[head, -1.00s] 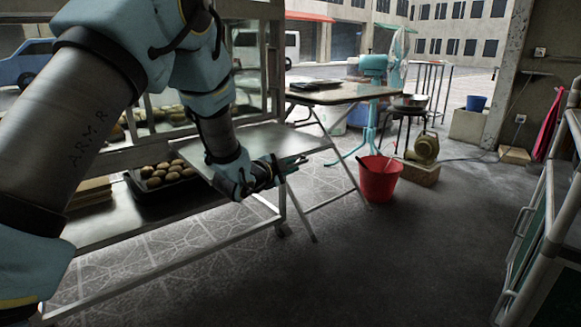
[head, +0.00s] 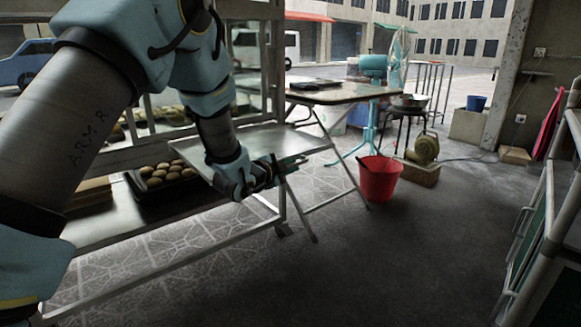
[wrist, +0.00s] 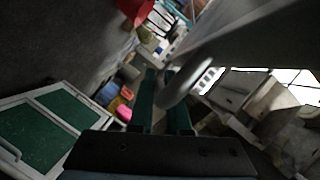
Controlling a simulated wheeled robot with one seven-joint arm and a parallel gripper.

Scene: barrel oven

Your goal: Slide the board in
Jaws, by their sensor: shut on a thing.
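The board (head: 290,140) is a flat, grey, metallic sheet. It lies level at the right end of the display cart and sticks out past the cart's frame to the right. My gripper (head: 288,164) is at the board's near edge, shut on it. Part of that edge is hidden behind my wrist. In the wrist view, my gripper's two dark green fingers (wrist: 166,98) sit at a rounded grey edge of the board (wrist: 235,45), which spreads to the upper right. The exact contact is too dark to see clearly.
The cart's lower shelf (head: 130,221) holds a black tray of buns (head: 133,183). A folding table (head: 340,95) stands behind the board. A red bucket (head: 379,180) stands to its right. A metal-framed rack (head: 545,215) is at the right edge. The middle floor is clear.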

